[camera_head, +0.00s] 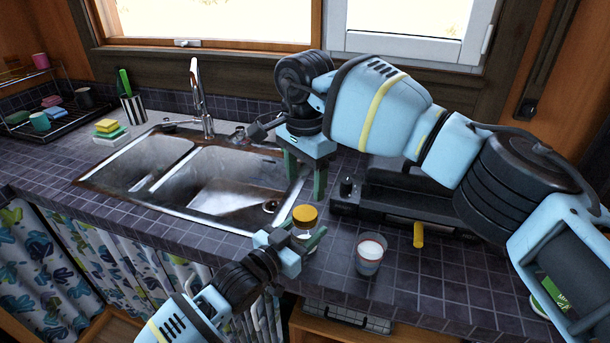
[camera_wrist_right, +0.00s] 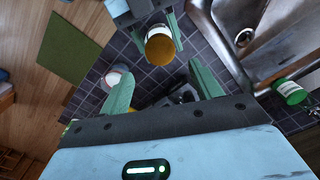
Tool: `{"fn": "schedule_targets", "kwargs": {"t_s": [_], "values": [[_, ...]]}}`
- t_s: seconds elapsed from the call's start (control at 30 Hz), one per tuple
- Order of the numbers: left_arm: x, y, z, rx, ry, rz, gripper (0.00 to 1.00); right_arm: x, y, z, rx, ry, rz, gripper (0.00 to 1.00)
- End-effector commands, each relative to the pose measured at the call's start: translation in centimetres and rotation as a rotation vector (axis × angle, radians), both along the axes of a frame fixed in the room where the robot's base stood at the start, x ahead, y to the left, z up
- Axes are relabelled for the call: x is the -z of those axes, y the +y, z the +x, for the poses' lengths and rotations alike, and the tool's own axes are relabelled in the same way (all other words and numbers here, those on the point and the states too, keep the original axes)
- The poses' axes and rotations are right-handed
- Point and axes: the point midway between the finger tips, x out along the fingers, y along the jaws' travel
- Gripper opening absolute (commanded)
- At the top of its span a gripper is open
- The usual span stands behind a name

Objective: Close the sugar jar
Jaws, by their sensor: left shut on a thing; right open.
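The sugar jar (camera_head: 305,238) is a small clear jar at the counter's front edge, right of the sink. Its orange-yellow lid (camera_head: 305,214) sits on top, and the lid also shows in the right wrist view (camera_wrist_right: 160,48). I cannot tell whether the lid is tightened. My left gripper (camera_head: 303,234) is shut on the jar's body from the front. My right gripper (camera_head: 305,178) points down behind and above the jar, its fingers apart and empty. In the right wrist view, the lid lies beyond the gap between my right fingers (camera_wrist_right: 161,88).
A glass with white contents (camera_head: 370,252) stands right of the jar. A dark stove (camera_head: 400,200) with a yellow handle (camera_head: 418,235) is behind it. The metal sink (camera_head: 225,190) lies to the left. A green-capped bottle (camera_wrist_right: 290,92) shows in the right wrist view.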

Motion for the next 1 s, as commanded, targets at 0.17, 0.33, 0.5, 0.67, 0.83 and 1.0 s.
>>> {"fn": "schedule_targets", "kwargs": {"t_s": [0.17, 0.33, 0.5, 0.67, 0.83, 1.0], "values": [[0.0, 0.0, 0.0, 0.000, 0.000, 0.000, 0.00, -0.1, 0.0, 0.0, -0.134, 0.001, 0.001, 0.64], [0.0, 0.0, 0.0, 0.000, 0.000, 0.000, 0.00, -0.1, 0.0, 0.0, -0.170, 0.001, 0.001, 0.64], [0.0, 0.0, 0.0, 0.000, 0.000, 0.000, 0.00, -0.1, 0.0, 0.0, -0.170, 0.000, 0.000, 0.64], [0.0, 0.0, 0.0, 0.000, 0.000, 0.000, 0.00, 0.1, 0.0, 0.0, -0.169, 0.001, 0.001, 0.64], [0.0, 0.0, 0.0, 0.000, 0.000, 0.000, 0.00, 1.7, -0.1, 0.0, -0.168, 0.002, -0.001, 0.64], [0.0, 0.0, 0.0, 0.000, 0.000, 0.000, 0.00, 4.2, -0.1, 0.0, -0.168, 0.002, 0.001, 0.64]]}}
